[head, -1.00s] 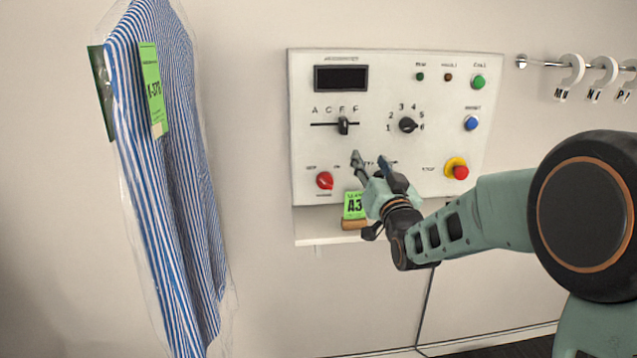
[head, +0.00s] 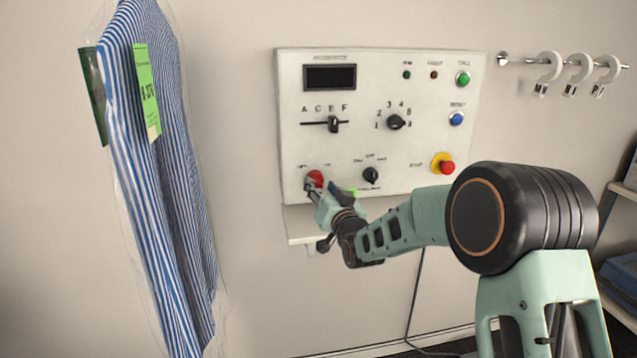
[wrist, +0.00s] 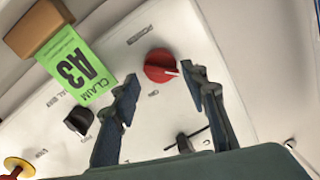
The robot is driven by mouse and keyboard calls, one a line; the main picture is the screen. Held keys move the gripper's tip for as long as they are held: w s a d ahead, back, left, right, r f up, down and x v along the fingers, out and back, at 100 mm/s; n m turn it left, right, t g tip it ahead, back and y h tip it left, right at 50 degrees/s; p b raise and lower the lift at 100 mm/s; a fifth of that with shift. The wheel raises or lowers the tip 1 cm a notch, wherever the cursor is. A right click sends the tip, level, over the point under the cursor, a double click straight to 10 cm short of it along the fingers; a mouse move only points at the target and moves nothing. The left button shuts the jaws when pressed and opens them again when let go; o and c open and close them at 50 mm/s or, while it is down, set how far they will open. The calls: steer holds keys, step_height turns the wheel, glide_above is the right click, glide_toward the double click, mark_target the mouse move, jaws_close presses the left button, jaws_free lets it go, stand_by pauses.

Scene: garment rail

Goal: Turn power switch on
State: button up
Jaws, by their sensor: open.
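The power switch is a red rotary knob (head: 314,180) at the lower left of the white control panel (head: 430,80). My gripper (head: 314,190) is open in front of the knob. In the wrist view its two fingers (wrist: 160,80) are spread to either side of the knob, with a gap visible. I cannot tell whether either finger touches it. The small labels by the knob are too blurred to read fully.
A black knob (head: 370,175) sits right of the red one, with a red stop button (head: 447,168) further right. A shelf below holds a green A3 claim tag (wrist: 78,65) on a wooden block (wrist: 40,30). A bagged striped shirt (head: 165,180) hangs at left.

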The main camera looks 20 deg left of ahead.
mark_target(316, 181)
steer(key=shift+x, duration=1.4)
steer(key=shift+c, duration=0.5)
steer(key=c, duration=0.8)
